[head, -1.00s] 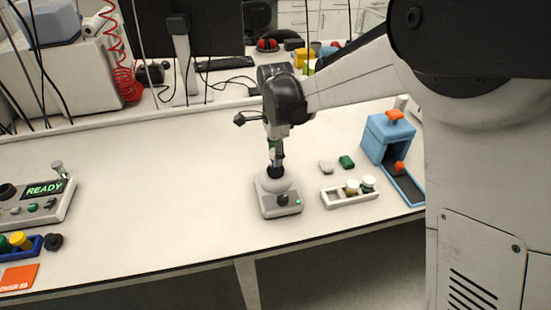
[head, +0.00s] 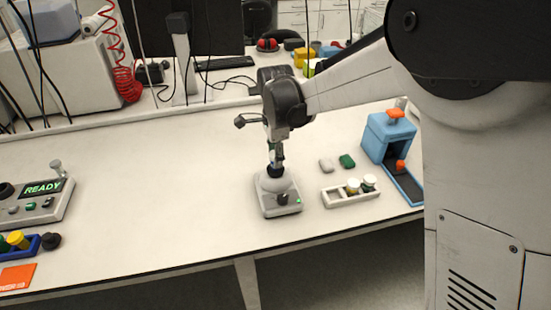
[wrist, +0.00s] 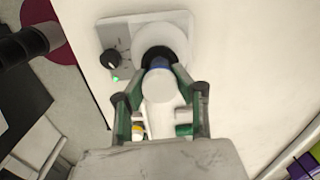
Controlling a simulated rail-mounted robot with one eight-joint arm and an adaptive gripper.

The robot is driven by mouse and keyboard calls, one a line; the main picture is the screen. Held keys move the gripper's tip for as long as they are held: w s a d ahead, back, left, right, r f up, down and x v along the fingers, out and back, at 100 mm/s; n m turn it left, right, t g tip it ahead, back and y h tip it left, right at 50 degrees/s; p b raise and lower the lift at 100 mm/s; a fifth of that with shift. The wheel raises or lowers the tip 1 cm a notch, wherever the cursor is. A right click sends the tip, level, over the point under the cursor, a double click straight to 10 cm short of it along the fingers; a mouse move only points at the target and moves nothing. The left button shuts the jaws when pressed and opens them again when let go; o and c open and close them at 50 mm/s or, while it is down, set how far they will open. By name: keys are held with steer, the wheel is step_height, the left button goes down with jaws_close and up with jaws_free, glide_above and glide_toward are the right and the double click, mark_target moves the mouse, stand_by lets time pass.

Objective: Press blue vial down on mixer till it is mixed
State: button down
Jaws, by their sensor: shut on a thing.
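The mixer (head: 278,199) is a pale grey unit with a rounded top, a dark knob and a small green light. It stands on the bench below my gripper (head: 275,165). My gripper points down and is shut on the vial. In the wrist view, the vial (wrist: 160,85) shows a white body with a blue end between the fingers of my gripper (wrist: 160,98). Its blue end meets the dark centre of the mixer's round top (wrist: 162,38). The fingers partly hide the vial in the head view. I cannot tell the state of its contents.
A white rack (head: 350,198) with capped vials stands right of the mixer. Small grey and green pieces (head: 346,161) lie behind it. A blue device (head: 388,138) is farther right. A console (head: 40,200) reading READY is at far left. The bench between is clear.

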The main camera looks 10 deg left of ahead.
steer(key=shift+f, duration=0.4)
steer(key=shift+r, duration=0.2)
stand_by(1.6)
steer(key=shift+r+p, duration=1.3)
steer(key=shift+r, duration=2.05)
